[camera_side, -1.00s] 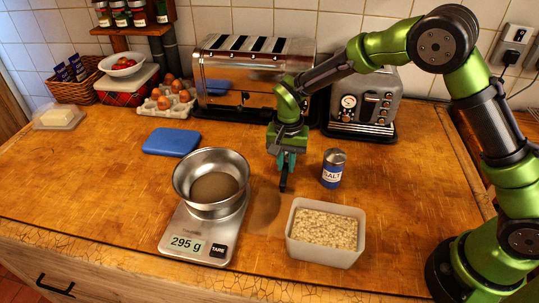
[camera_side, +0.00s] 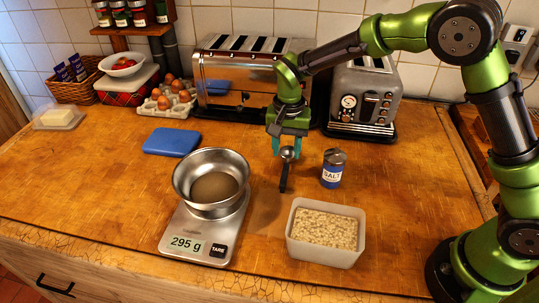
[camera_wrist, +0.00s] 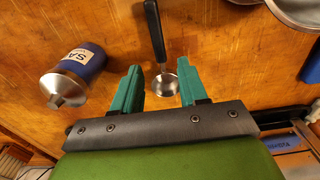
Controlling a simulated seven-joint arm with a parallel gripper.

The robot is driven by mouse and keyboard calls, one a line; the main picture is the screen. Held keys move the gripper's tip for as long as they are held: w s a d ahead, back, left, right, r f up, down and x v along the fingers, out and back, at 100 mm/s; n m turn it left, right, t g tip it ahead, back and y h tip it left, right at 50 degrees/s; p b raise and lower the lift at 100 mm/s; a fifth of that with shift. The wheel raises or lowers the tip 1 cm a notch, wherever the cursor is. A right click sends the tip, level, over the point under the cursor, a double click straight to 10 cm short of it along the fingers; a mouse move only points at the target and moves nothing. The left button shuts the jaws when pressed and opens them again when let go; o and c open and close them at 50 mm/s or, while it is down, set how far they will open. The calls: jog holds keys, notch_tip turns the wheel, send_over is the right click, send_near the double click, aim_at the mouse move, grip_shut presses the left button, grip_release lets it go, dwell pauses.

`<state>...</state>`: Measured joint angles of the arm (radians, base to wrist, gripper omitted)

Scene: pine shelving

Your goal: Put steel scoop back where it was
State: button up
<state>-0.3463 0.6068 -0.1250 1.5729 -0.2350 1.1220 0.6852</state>
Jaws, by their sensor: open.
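The steel scoop (camera_side: 284,178) appears to lie on the wooden counter, with its black handle toward the side camera and its small round bowl at the far end. In the wrist view the scoop (camera_wrist: 166,85) shows its bowl between the fingertips and its handle running away past them. My gripper (camera_side: 289,150) is open above the bowl end; a gap shows on each side of the bowl in the wrist view (camera_wrist: 159,72). A kitchen scale (camera_side: 196,236) reading 295 g carries a steel bowl (camera_side: 211,160) with dark contents. A white tub of oats (camera_side: 326,256) stands front right of the scoop.
A salt shaker (camera_side: 333,168) stands close to the right of my gripper. A blue slab (camera_side: 172,142) lies to the left. Two toasters (camera_side: 240,85) stand behind.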

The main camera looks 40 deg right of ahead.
aim_at(286, 168)
jog(key=s+d+r+n+t+y, duration=0.15)
jog(key=s+r, duration=0.25)
jog(key=r, duration=0.4)
jog(key=s+d+r+n+t, duration=0.1)
jog(key=s+d+r, duration=0.2)
jog(key=s+r, duration=0.35)
jog(key=s+d+r+n+t, duration=0.1)
jog(key=s+d+t, duration=0.1)
jog(key=s, duration=0.4)
jog(key=s+d+r+n+t, duration=0.1)
jog(key=s+d+t, duration=0.1)
jog(key=s, duration=0.3)
jog(key=shift+s+r+y, duration=0.35)
jog(key=shift+n+t, duration=0.25)
jog(key=shift+c, duration=0.2)
